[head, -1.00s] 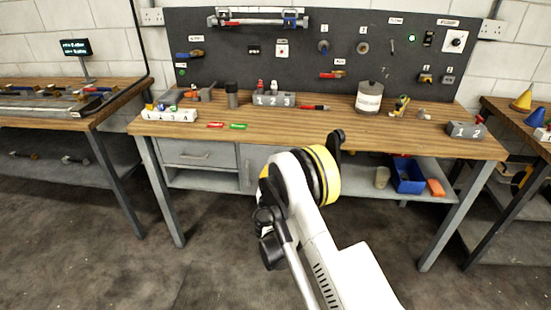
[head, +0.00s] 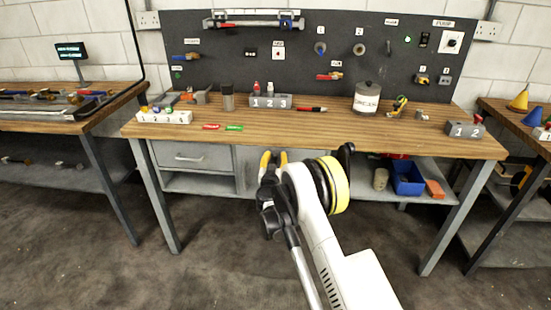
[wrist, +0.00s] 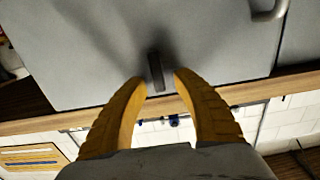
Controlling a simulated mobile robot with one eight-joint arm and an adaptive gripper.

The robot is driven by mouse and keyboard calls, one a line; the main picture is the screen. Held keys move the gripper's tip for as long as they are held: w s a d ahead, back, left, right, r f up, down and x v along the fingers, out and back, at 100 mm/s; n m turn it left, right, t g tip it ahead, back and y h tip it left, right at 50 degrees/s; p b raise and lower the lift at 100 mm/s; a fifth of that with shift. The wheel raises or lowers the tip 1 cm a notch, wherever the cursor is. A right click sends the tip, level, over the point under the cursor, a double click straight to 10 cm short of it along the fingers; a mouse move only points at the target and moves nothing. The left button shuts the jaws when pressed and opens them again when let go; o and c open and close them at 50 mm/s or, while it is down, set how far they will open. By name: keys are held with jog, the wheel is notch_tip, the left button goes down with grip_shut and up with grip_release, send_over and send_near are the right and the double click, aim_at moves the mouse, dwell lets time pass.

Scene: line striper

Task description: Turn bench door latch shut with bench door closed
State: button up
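The bench door (wrist: 90,45) is a flat grey panel that fills much of the wrist view and looks closed. Its bar handle (wrist: 268,12) is at the upper right. The latch (wrist: 156,72) is a small dark bar, upright in the wrist picture, near the door edge by the wooden bench top. My gripper (wrist: 160,77) is open, its yellow fingertips on either side of the latch's near end; I cannot tell whether they touch it. In the head view my gripper (head: 273,158) is in front of the door, below the bench top, and the latch is hidden there.
The workbench top (head: 320,135) overhangs just above my gripper in the head view. A drawer (head: 190,156) is left of the door. An open shelf with a blue bin (head: 408,180) and an orange block (head: 435,189) is to the right.

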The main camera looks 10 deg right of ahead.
grip_shut()
jog(key=shift+n, duration=0.3)
jog(key=n, duration=0.3)
jog(key=shift+w+a+f+n, duration=0.1)
jog(key=shift+a+n, duration=0.25)
jog(key=shift+n, duration=0.05)
jog(key=n, duration=0.4)
jog(key=shift+w+a+f+n, duration=0.1)
jog(key=shift+a+f+n, duration=0.1)
jog(key=shift+a+n, duration=0.1)
jog(key=n, duration=0.4)
jog(key=shift+a+f, duration=0.2)
jog(key=shift+f, duration=0.1)
jog(key=shift+w+a+f+n, duration=0.1)
jog(key=shift+f+n, duration=0.1)
jog(key=shift+n, duration=1.05)
jog(key=shift+f+n, duration=0.2)
jog(key=shift+n, duration=1.05)
